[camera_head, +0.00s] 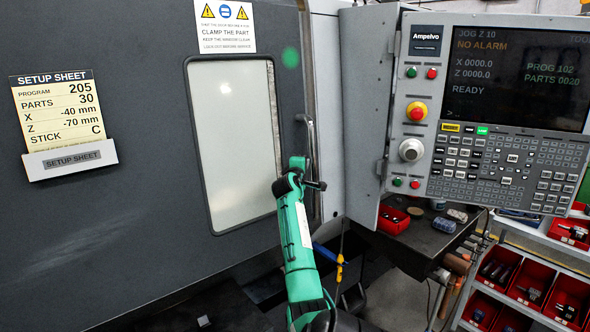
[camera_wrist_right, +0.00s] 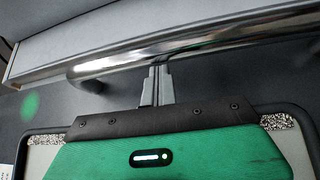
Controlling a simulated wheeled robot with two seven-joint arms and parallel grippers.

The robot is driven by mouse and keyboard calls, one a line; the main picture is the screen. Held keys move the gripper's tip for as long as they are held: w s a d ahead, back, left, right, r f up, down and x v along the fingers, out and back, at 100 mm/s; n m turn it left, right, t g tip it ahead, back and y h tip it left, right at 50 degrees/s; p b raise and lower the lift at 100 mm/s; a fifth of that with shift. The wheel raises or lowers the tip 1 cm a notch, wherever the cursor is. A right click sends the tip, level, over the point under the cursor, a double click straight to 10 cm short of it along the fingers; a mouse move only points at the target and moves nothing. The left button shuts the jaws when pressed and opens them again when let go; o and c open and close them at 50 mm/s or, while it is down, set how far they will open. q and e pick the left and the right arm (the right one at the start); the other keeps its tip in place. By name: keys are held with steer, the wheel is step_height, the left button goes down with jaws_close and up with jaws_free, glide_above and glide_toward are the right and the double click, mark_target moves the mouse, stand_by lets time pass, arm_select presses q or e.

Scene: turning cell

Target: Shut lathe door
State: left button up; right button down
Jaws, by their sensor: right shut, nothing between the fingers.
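The lathe door (camera_head: 140,215) is a large dark grey panel with a tall pale window (camera_head: 237,140). Its right edge lies close to the light grey machine frame (camera_head: 327,110); I cannot tell whether a gap is left there. The metal bar handle (camera_head: 310,145) stands upright near that edge. My right gripper (camera_head: 313,186) is at the lower part of the handle. In the right wrist view its two fingers (camera_wrist_right: 157,85) are together and empty, tips at the handle bar (camera_wrist_right: 180,50), not around it. I cannot tell whether they touch. My left gripper is out of view.
A control panel (camera_head: 490,120) with screen and buttons stands right of the door. Below it are a dark bench (camera_head: 420,238) with a red bin (camera_head: 393,220) and a rack of red bins (camera_head: 530,280). A setup sheet (camera_head: 62,110) hangs on the door's left.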

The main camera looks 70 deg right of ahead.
mark_target(314, 161)
steer(key=s+d, duration=0.1)
steer(key=d, duration=0.1)
steer(key=s+d, duration=0.1)
steer(key=shift+s+d, duration=0.2)
steer(key=shift+d, duration=0.15)
steer(key=shift+r, duration=0.15)
steer(key=shift+r, duration=0.1)
